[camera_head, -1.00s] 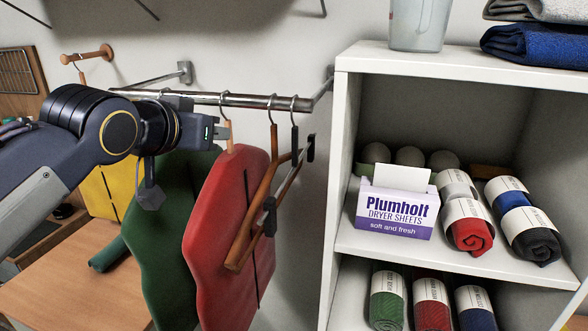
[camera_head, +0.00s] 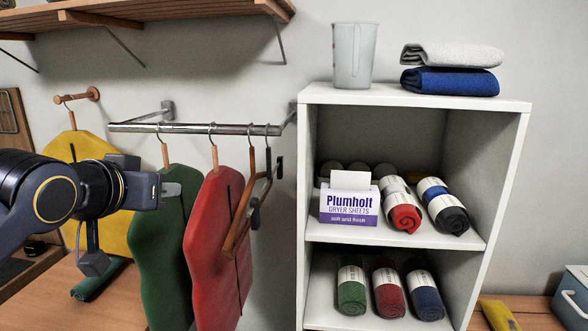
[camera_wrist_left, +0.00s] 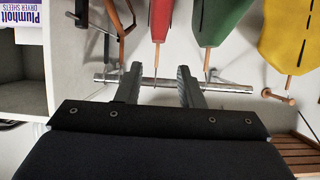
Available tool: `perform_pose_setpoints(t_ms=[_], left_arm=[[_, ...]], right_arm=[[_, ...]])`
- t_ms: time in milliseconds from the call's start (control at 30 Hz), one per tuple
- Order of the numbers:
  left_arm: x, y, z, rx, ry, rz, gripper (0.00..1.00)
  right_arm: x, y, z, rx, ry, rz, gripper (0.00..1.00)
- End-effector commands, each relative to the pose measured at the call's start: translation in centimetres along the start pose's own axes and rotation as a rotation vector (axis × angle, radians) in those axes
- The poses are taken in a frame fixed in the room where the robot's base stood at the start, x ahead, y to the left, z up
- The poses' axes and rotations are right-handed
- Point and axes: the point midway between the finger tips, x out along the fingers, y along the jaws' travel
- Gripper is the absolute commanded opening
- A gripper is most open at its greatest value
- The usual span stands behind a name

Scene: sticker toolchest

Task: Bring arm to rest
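My left arm comes in from the left in the head view. Its gripper (camera_head: 176,189) is in front of the green garment (camera_head: 160,250), below the metal rail (camera_head: 190,128). In the left wrist view the two fingers of the left gripper (camera_wrist_left: 159,70) stand apart with nothing between them. The rail also shows beyond the fingertips in that view (camera_wrist_left: 230,88). My right gripper is in neither view.
A red garment (camera_head: 212,250) and an empty wooden hanger (camera_head: 238,225) hang on the rail. A yellow garment (camera_head: 85,150) hangs on a wall peg behind my arm. A white shelf unit (camera_head: 302,200) stands right, holding a dryer sheets box (camera_head: 350,204) and rolled cloths.

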Motion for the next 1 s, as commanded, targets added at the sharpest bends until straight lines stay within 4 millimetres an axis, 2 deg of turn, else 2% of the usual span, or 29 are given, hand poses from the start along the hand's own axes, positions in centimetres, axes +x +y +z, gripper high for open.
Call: perform_pose_setpoints(t_ms=[267, 367, 467, 567, 667, 733, 800, 900, 1000], left_arm=[[-0.6, -0.5, 4.6, -0.026, -0.089, -0.006, 0.34], [-0.9, -0.6, 7.0, -0.041, -0.131, -0.006, 0.34], [-1.4, -0.8, 10.1, -0.065, -0.189, -0.005, 0.34], [-2.1, -0.8, 13.8, -0.099, -0.253, -0.001, 0.34], [-3.1, -0.7, 18.4, -0.145, -0.333, 0.007, 0.34], [-4.0, -0.3, 22.4, -0.194, -0.398, 0.02, 0.34], [-5.1, 0.4, 26.7, -0.248, -0.468, 0.04, 0.34], [-6.6, 1.8, 31.9, -0.325, -0.551, 0.075, 0.34], [-7.6, 3.1, 35.3, -0.378, -0.605, 0.105, 0.34]], right_arm=[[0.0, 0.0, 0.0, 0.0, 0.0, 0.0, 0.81], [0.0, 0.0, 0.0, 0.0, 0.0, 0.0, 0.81], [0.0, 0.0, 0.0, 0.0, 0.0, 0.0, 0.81], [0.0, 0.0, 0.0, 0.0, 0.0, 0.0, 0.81], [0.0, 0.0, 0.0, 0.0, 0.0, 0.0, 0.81], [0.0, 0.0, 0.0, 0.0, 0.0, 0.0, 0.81], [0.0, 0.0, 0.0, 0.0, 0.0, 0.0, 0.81], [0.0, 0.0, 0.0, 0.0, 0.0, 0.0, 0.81], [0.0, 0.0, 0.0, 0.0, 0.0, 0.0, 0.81]])
